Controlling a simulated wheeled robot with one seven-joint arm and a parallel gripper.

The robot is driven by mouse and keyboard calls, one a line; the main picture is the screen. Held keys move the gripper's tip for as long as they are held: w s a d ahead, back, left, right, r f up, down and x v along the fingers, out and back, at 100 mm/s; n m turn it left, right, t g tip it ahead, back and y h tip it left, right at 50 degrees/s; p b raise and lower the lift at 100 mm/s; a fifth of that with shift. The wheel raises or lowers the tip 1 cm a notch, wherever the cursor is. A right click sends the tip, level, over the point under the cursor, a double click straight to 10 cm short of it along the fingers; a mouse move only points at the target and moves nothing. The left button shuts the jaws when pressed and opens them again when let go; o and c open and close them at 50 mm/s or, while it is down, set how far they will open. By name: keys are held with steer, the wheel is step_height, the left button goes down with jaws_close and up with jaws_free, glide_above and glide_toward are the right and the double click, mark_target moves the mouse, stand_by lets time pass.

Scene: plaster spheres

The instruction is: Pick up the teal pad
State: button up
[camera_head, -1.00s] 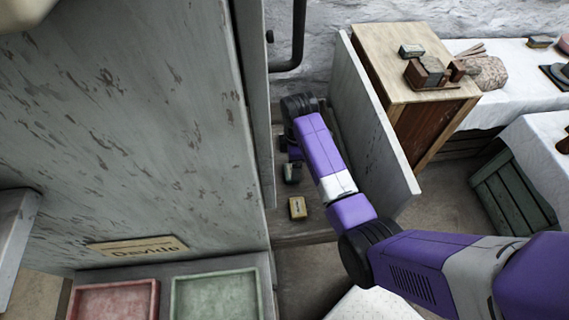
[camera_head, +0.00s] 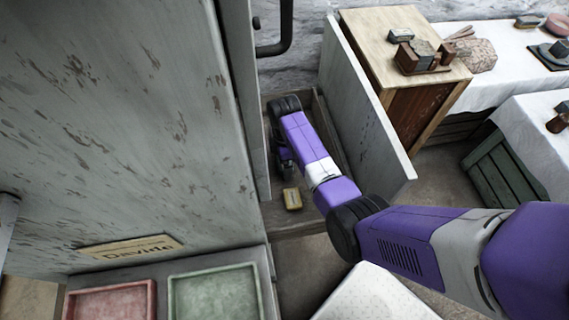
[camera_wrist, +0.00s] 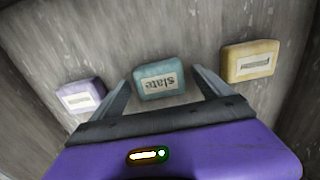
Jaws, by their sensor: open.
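The teal pad (camera_wrist: 160,80), with a label that reads "slate" upside down, lies on grey weathered wood in the wrist view. My gripper (camera_wrist: 162,76) is open, with one finger on each side of the teal pad and nothing held. I cannot tell how far the fingertips are above the wood. In the head view my gripper (camera_head: 285,160) is low in the wooden compartment, and the teal pad is hidden there.
A purple pad (camera_wrist: 81,96) lies left of the teal pad and a yellow pad (camera_wrist: 250,61) lies right; the yellow one also shows in the head view (camera_head: 292,198). A grey cabinet wall (camera_head: 120,110) and an upright panel (camera_head: 365,110) flank my arm.

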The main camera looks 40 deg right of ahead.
steer(key=c, duration=1.4)
step_height(320, 180, up, 20)
steer(key=p, duration=0.3)
steer(key=shift+p, duration=0.4)
steer(key=o, duration=0.6)
steer(key=c, duration=0.8)
